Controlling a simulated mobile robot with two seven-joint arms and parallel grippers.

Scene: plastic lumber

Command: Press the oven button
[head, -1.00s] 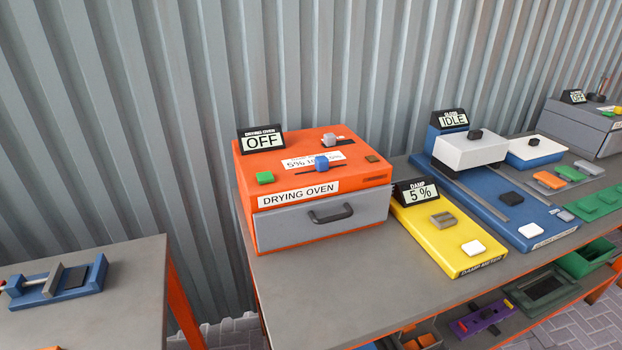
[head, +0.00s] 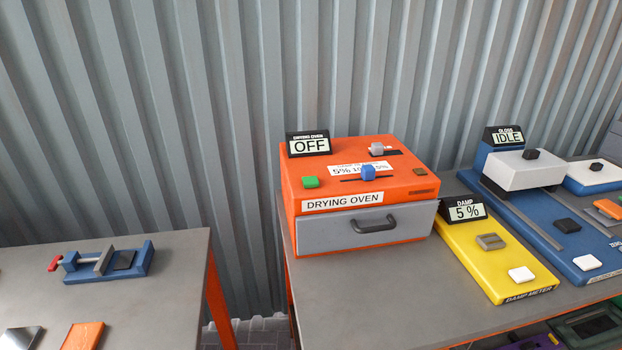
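The orange drying oven (head: 405,185) stands on the grey bench, and its display (head: 308,144) reads OFF. A green button (head: 310,182) sits on the left front of its top. A blue slider knob (head: 368,172) and a grey slider knob (head: 377,149) sit on slots in the top. A small brown block (head: 419,171) is at the top's right front. The grey drawer (head: 325,235) with a dark handle looks shut. Neither of my grippers shows in the head view.
A yellow damp meter (head: 480,258) reading 5 % stands right of the oven, beside a blue gloss machine (head: 520,228) reading IDLE. A separate table (head: 180,290) at left holds a blue vise (head: 110,262). The bench front (head: 370,300) is clear.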

